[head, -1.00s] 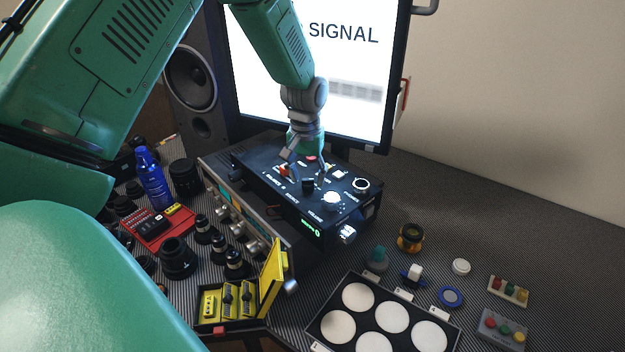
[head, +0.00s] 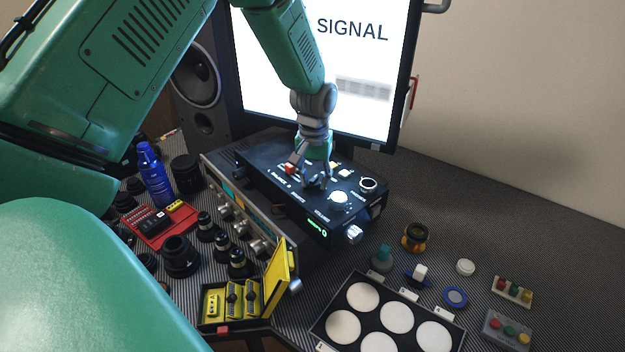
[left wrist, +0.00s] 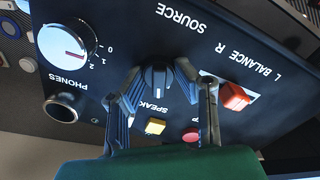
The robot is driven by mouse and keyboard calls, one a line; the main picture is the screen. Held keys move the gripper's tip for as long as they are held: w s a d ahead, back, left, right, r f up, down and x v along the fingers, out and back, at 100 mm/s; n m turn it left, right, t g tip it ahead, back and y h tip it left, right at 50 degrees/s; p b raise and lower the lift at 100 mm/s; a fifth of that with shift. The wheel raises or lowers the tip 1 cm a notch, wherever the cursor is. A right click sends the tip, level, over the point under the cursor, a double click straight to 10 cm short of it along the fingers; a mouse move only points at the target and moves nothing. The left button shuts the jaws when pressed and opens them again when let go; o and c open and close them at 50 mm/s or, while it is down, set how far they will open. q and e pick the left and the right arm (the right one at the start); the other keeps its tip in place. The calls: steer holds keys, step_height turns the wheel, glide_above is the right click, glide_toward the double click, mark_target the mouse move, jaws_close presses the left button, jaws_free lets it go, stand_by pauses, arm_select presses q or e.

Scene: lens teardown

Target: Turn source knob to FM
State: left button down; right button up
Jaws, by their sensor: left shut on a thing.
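The source knob (left wrist: 158,82) is a small dark knob with a light pointer line, on the top of a black control box (head: 270,183). The printed word SOURCE is beside it in the left wrist view. My left gripper (head: 314,184) comes down on the box from above. In the left wrist view my left gripper (left wrist: 160,78) has its two fingertips on opposite sides of the knob, shut on it. In the head view the fingers hide most of the knob. I cannot read any position marks around it. My right gripper is not in view.
Close by on the box are a white dial (left wrist: 66,45), the phones jack (left wrist: 62,107), a red balance control (left wrist: 235,96), a yellow button (left wrist: 155,126) and a red button (left wrist: 190,135). A monitor (head: 350,60) stands behind. An open yellow case (head: 275,280) stands in front.

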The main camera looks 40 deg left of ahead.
arm_select(q)
steer(key=shift+w+d, duration=0.1)
steer(key=shift+d, duration=0.05)
steer(key=shift+a, duration=0.25)
steer(key=n+p, duration=0.2)
steer(key=n, duration=0.1)
steer(key=shift+s+d+r, duration=0.1)
steer(key=shift+s+d, duration=0.05)
steer(key=shift+s, duration=0.05)
steer(key=n+p, duration=0.2)
steer(key=n, duration=0.2)
steer(key=shift+n+p, duration=0.3)
steer(key=shift+p, duration=0.1)
steer(key=n+p, duration=0.1)
steer(key=n, duration=0.3)
steer(key=shift+p, duration=0.35)
steer(key=shift+n+p, duration=0.3)
steer(key=shift+n, duration=1.8)
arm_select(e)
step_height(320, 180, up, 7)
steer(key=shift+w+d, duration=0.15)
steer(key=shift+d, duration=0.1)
arm_select(q)
steer(key=shift+w, duration=0.1)
steer(key=c, duration=1.3)
jaws_free()
steer(key=shift+o, duration=0.2)
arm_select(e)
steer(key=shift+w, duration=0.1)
